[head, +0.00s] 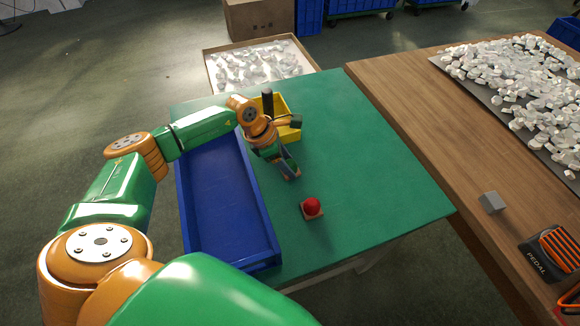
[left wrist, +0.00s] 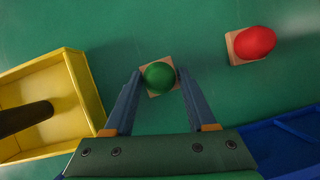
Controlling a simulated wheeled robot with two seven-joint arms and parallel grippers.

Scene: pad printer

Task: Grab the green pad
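The green pad (left wrist: 159,76) is a green dome on a small square wooden base on the green table top. It shows in the left wrist view between the fingertips of my left gripper (left wrist: 159,78). The fingers are apart, one on each side of the pad; I see no clear grip. In the head view my left gripper (head: 291,172) points down at the table, and the pad is mostly hidden by it. A red pad (left wrist: 255,42) on a similar wooden base sits to the right in the left wrist view; the head view also shows this red pad (head: 312,206). My right gripper is out of view.
A blue tray (head: 262,222) lies on the left of the green table (head: 370,150). A yellow bin (head: 289,115) with a dark cylinder stands behind my left gripper. A wooden table (head: 400,105) is at the right, with a grey cube (head: 492,202) and a pedal (head: 545,262).

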